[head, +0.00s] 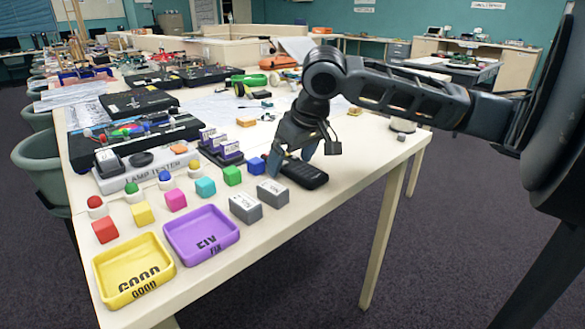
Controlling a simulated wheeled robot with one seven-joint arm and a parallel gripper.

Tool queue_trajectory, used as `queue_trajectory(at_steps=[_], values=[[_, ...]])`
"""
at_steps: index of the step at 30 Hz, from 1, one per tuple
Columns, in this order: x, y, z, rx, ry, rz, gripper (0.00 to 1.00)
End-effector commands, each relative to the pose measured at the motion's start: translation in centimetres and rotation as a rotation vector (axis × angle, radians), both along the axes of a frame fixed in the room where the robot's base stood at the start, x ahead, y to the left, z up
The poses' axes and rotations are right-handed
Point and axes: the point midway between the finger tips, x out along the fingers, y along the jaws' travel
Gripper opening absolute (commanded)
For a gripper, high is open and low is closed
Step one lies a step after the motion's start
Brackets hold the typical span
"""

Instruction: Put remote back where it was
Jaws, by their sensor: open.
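The remote (304,173) is a black handheld device lying flat on the white table, near its right edge. My gripper (303,153) points down just above and behind the remote's far end, with its fingers apart. The fingers partly cover that end in the head view. I cannot tell whether they touch the remote.
Two grey blocks (245,207) stand left of the remote. A purple tray (201,234) and a yellow tray (134,270) lie at the table's near end. The floor right of the table is clear.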

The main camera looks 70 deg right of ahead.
Motion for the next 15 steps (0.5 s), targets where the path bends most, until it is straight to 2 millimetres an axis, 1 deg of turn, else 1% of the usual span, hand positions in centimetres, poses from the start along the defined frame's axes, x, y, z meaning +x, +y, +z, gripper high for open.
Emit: queue_trajectory(at_steps=[3, 4, 15], values=[[0.01, 0.0, 0.04, 0.0, 0.0, 0.0, 0.92], [0.01, 0.0, 0.04, 0.0, 0.0, 0.0, 0.9], [0.0, 0.01, 0.05, -0.001, -0.001, 0.0, 0.54]])
